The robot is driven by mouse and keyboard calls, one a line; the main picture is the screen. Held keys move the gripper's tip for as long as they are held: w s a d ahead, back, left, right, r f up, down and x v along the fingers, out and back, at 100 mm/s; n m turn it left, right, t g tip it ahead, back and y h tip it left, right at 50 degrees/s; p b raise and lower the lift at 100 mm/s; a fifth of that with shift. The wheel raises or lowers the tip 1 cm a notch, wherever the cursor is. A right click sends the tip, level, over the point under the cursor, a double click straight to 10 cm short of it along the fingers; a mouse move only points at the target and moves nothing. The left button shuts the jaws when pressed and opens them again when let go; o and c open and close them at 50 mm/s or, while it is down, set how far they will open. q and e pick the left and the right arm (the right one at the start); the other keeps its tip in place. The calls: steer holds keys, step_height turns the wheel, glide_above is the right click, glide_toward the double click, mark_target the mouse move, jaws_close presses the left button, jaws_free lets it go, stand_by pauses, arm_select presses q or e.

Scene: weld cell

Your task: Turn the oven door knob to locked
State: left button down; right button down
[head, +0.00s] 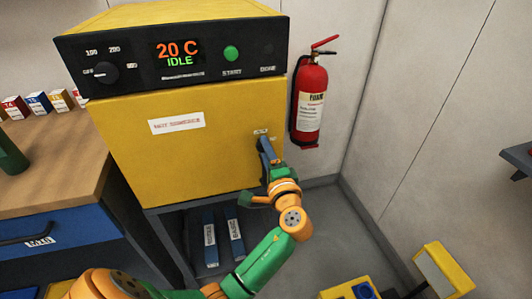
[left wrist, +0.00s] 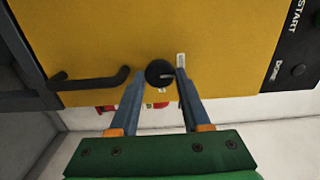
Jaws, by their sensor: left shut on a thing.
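The oven (head: 190,130) has a yellow door and a black control panel reading 20 C IDLE. The round black oven door knob (left wrist: 159,73) is on the door's right part in the head view, hidden there behind my gripper. My left gripper (head: 266,145) reaches the door at this spot. In the left wrist view my left gripper (left wrist: 160,76) has its two blue-grey fingers on either side of the knob, shut on it. The knob's pale mark points towards the small label (left wrist: 181,60), whose text is unreadable. My right gripper is not in view.
A dark door handle (left wrist: 90,79) sits near the knob. A red fire extinguisher (head: 310,100) hangs on the wall right of the oven. A wooden bench (head: 55,150) stands at left, and blue binders (head: 210,240) stand below the oven. A yellow box (head: 445,268) is at lower right.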

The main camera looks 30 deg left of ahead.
arm_select(q)
steer(key=shift+c, duration=2)
jaws_free()
steer(key=b+v, duration=0.1)
steer(key=v, duration=0.6)
